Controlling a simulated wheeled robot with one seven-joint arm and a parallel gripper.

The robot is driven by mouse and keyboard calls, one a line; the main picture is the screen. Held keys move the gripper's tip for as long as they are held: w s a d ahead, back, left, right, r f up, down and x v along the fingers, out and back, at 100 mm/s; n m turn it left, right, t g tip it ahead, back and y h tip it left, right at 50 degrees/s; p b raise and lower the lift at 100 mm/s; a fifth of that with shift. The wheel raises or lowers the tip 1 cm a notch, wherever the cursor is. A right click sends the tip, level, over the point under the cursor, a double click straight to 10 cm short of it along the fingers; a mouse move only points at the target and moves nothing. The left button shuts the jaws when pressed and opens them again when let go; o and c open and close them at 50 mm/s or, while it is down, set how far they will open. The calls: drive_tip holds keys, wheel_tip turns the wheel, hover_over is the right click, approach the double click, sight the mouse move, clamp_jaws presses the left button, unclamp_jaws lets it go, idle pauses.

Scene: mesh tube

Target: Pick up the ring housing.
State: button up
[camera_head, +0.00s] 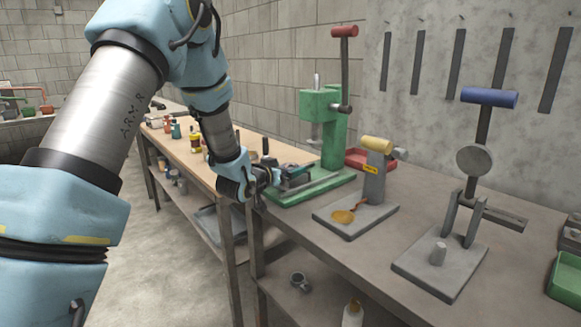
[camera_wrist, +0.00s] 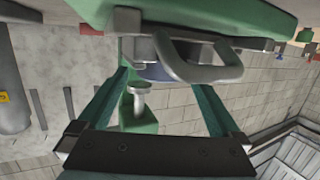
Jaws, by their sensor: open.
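A grey loop-shaped part (camera_wrist: 205,72), which looks like the ring housing, shows near the top of the wrist view, below the green base edge. It lies close to the fingertips of my gripper (camera_wrist: 158,62). I cannot tell whether they touch it. The teal fingers stand apart, with the green press column and a dark blue piece (camera_wrist: 153,71) seen between them. In the head view my gripper (camera_head: 294,173) is at the left side of the green press (camera_head: 322,140), low over its base. There the part is too small and covered to make out clearly.
To the right stand a grey fixture with a yellow handle (camera_head: 377,146) and a lever fixture with a blue handle (camera_head: 489,98). A grey cup-like part (camera_head: 300,281) is on the lower shelf. Bottles stand on the left bench.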

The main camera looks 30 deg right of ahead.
drive_tip(key=shift+w+d, duration=0.15)
drive_tip(key=shift+d, duration=0.05)
clamp_jaws()
idle(0.7)
